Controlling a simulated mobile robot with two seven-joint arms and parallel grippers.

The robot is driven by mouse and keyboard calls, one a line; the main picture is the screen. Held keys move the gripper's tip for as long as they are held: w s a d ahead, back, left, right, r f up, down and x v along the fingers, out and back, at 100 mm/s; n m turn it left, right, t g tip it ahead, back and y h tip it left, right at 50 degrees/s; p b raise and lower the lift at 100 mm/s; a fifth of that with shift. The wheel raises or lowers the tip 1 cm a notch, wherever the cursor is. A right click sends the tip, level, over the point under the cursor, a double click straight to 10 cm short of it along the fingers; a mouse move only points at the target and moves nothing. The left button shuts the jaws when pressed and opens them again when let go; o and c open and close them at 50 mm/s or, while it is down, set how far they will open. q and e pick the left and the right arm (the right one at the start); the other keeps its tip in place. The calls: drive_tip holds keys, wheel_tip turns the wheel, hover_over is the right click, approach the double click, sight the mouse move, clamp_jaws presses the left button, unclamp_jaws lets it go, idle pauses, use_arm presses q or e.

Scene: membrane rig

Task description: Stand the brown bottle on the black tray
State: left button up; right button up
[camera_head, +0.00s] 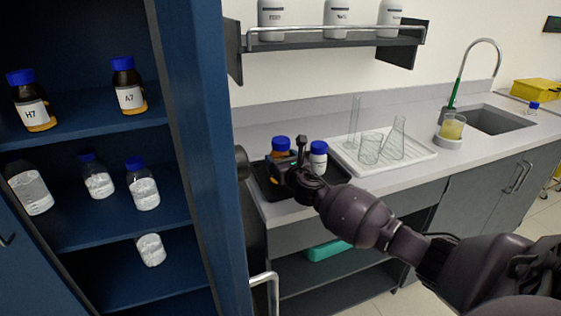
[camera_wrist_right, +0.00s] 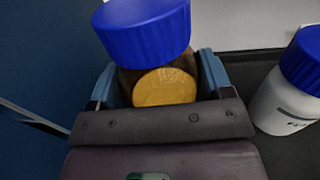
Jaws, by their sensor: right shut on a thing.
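The brown bottle (camera_head: 280,147) with a blue cap and a yellow-orange patch is at the black tray (camera_head: 335,172) on the counter. My right gripper (camera_head: 288,165) is shut on it. In the right wrist view the brown bottle (camera_wrist_right: 150,60) stands between the two fingers of my right gripper (camera_wrist_right: 160,85), its cap above them. Its base is hidden, so I cannot tell whether it touches the tray. A white bottle (camera_head: 318,158) with a blue cap stands on the tray to the right; it also shows in the right wrist view (camera_wrist_right: 290,95). My left gripper is not in view.
A white tray (camera_head: 425,158) with several glass vessels lies right of the black tray. A blue cabinet (camera_head: 195,130) with several bottles stands close on the left. A shelf (camera_head: 330,42) with white bottles hangs above. The sink (camera_head: 495,120) is at the far right.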

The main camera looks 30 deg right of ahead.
drive_tip(key=shift+r, duration=0.15)
drive_tip(key=o, duration=0.8)
drive_tip(key=shift+f, duration=0.2)
drive_tip(key=shift+c, duration=0.2)
drive_tip(key=o, duration=0.4)
drive_tip(key=shift+r, duration=0.1)
drive_tip(key=shift+s, duration=0.1)
